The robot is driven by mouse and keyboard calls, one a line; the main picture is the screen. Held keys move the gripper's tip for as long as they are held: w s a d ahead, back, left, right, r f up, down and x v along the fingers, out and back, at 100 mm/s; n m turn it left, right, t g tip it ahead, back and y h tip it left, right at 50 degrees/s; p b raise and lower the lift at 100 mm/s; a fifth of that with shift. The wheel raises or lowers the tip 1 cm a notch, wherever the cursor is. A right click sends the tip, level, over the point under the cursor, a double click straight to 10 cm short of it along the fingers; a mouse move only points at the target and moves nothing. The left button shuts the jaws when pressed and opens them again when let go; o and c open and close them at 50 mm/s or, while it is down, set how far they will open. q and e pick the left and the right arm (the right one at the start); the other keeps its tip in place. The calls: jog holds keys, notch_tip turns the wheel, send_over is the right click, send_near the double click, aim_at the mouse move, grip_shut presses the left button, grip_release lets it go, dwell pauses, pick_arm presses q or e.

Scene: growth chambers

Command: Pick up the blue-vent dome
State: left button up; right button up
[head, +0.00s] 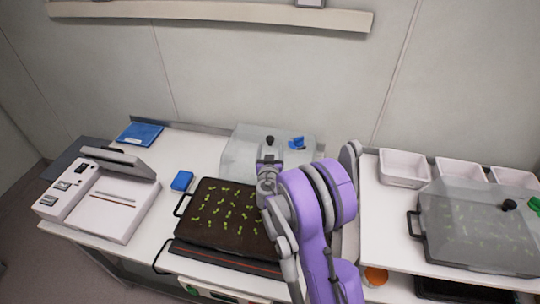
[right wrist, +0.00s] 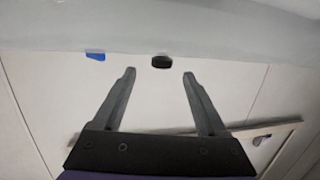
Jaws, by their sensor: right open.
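The blue-vent dome (head: 238,152) is a clear cover standing on the white bench against the back wall, behind the seedling tray. It has a black knob (head: 269,140) and a blue vent (head: 297,142) on top. My right gripper (head: 269,157) is over the front of the dome and hides part of it. In the right wrist view my gripper (right wrist: 159,72) is open and empty, with the black knob (right wrist: 161,62) just beyond and between the fingertips. The blue vent (right wrist: 95,57) shows left of the fingers there. My left gripper is out of view.
A green-vent dome (head: 460,215) covers another tray at right. White bins (head: 404,168) stand behind it. A white device (head: 100,200) and blue box (head: 182,181) are at left.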

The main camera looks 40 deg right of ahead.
aim_at(270, 141)
jog(key=x, duration=0.5)
jog(key=shift+w, duration=0.25)
jog(key=shift+s, duration=0.1)
jog(key=shift+c, duration=0.9)
grip_shut()
